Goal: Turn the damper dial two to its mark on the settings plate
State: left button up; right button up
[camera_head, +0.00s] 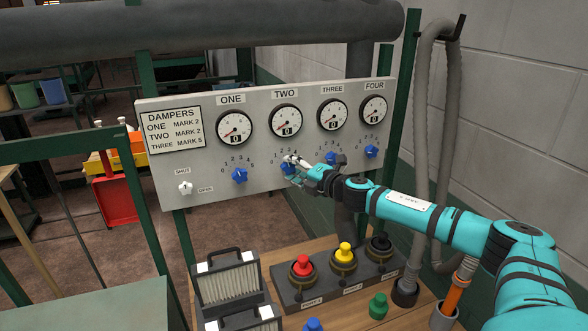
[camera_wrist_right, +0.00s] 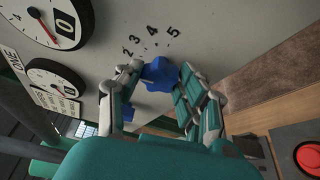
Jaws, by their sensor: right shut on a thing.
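The grey panel (camera_head: 225,107) carries a settings plate (camera_head: 174,129) reading DAMPERS, ONE MARK 2, TWO MARK 2, THREE MARK 5. Damper dial two (camera_head: 286,168) is a blue knob under the gauge labelled TWO (camera_head: 286,119), partly hidden by my right gripper (camera_head: 291,165). In the right wrist view the blue knob (camera_wrist_right: 160,72) sits between the two fingers, which are shut on it. The marks 2 to 5 show beside it there; I cannot tell which mark its pointer faces. My left gripper is in neither view.
Blue dials one (camera_head: 239,175), three (camera_head: 331,157) and four (camera_head: 371,151) flank it, and a white shut/open switch (camera_head: 185,188) is at lower left. Below, a bench holds a box of red, yellow and black knobs (camera_head: 300,294) and a filter case (camera_head: 228,283).

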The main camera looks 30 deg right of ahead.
jog(key=shift+a+f, duration=0.1)
jog(key=shift+f, duration=0.05)
jog(key=o, duration=1.1)
jog(key=shift+o, duration=0.2)
jog(key=shift+s, duration=0.1)
jog(key=s+d+r, duration=0.1)
jog(key=s, duration=1)
jog(key=shift+s+d, duration=0.3)
jog(key=shift+d, duration=0.05)
jog(key=shift+r, duration=0.2)
